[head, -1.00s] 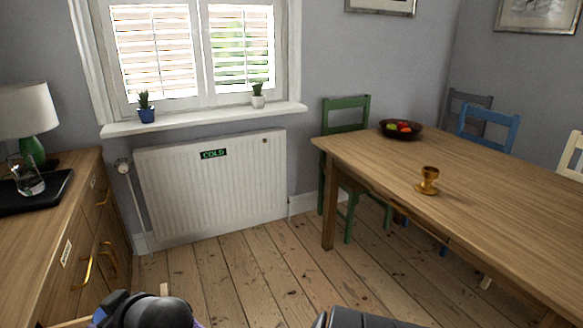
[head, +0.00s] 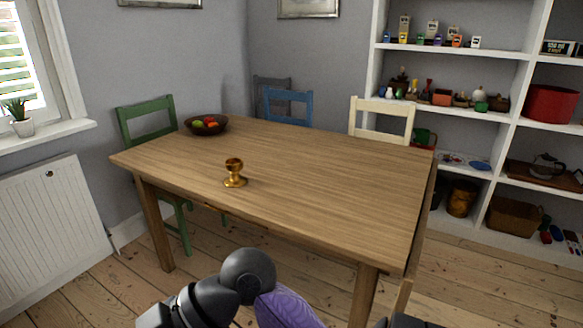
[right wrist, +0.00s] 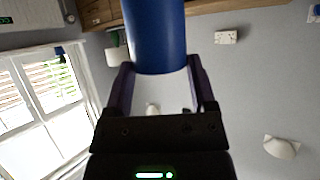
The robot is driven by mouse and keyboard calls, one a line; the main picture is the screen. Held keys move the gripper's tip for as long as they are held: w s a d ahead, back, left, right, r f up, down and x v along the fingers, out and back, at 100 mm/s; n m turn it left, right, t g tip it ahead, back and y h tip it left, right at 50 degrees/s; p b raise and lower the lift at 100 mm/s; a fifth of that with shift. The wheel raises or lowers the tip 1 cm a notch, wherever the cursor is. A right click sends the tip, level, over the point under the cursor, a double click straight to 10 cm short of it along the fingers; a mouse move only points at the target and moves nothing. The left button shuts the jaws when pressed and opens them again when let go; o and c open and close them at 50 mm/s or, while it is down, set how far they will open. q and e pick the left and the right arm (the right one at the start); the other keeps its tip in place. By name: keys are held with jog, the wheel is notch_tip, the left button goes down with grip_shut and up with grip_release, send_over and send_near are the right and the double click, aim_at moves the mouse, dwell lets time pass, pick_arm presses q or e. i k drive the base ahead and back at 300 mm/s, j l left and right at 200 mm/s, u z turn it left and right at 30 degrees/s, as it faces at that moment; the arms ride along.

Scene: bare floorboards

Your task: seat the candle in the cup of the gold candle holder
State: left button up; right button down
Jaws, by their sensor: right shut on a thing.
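The gold candle holder (head: 235,175) stands upright on the wooden table (head: 330,165), near its front left part, with its cup facing up. No candle shows in the cup. My right gripper (right wrist: 160,72) is shut on a blue cylinder, the candle (right wrist: 156,35), whose near end shows between the two fingers. The candle's far end runs out of the top of the right wrist view. Neither the candle nor the right gripper shows in the head view.
A dark bowl of fruit (head: 206,124) stands at the table's back left corner. Green (head: 150,125), blue (head: 289,105) and cream (head: 382,120) chairs stand around the table. White shelves (head: 505,120) are at right. The tabletop right of the holder is clear.

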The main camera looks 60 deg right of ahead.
aim_at(234, 166)
jog(key=l+z, duration=0.2)
jog(key=z, duration=1.4)
jog(key=i, duration=0.2)
